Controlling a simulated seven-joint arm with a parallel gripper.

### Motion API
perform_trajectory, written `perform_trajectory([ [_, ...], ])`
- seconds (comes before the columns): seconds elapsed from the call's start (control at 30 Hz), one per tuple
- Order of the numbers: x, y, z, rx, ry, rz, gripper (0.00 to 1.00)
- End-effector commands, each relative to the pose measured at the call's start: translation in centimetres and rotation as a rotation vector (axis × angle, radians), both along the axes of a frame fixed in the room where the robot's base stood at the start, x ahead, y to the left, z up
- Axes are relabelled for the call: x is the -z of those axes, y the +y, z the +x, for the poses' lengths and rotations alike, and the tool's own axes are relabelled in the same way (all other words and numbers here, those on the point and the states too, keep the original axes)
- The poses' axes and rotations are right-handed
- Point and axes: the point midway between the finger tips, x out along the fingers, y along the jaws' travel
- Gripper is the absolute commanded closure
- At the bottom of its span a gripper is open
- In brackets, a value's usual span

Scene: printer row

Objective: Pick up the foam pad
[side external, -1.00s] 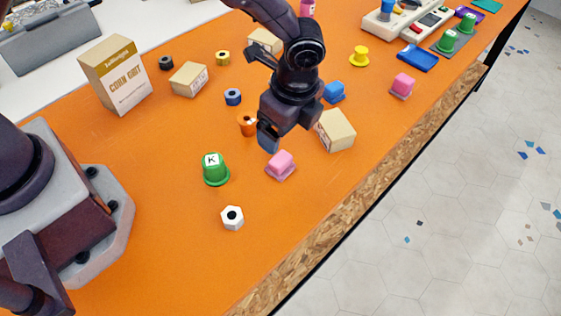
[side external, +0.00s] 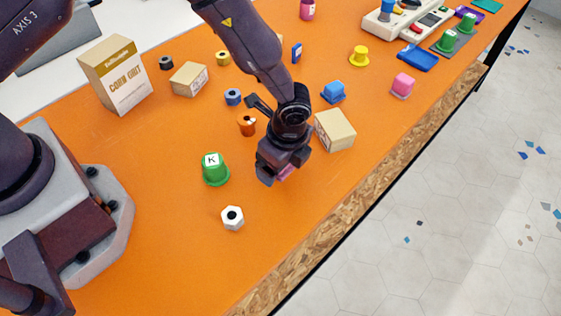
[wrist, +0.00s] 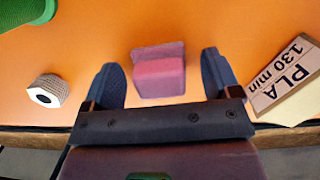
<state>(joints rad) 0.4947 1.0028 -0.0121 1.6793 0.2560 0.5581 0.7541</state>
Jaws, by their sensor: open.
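My gripper (side external: 279,175) is open and low over the orange table. A pink block with a flat flange (side external: 287,172) is mostly hidden by it in the side view. In the wrist view the pink block (wrist: 160,76) stands between the two dark fingertips (wrist: 161,78), with a gap on each side. No object is plainly recognisable as a foam pad; I cannot tell whether this pink block is it. A similar pink block (side external: 403,84) and a blue one (side external: 333,91) stand farther back.
A tan box (side external: 335,130), labelled PLA in the wrist view (wrist: 285,83), lies close to my gripper's right. A white hex nut (side external: 232,217) and a green K button (side external: 215,170) are to the left. The table edge (side external: 350,202) is near; the front left surface is clear.

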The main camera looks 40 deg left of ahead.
Motion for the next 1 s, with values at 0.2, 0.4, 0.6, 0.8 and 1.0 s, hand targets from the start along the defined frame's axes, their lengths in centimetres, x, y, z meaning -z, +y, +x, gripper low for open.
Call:
perform_trajectory([
  [0.2, 0.0, 0.0, 0.0, 0.0, 0.0, 0.0, 0.54],
  [0.4, -0.1, 0.0, 0.0, 0.0, 0.0, 0.0, 0.7],
  [0.6, -0.3, 0.0, 0.0, 0.0, 0.0, 0.0, 0.7],
  [0.8, -2.0, -0.1, 0.1, 0.0, -0.002, -0.002, 0.7],
  [1.0, -5.8, 0.9, -1.9, 0.0, -0.002, -0.001, 0.7],
])
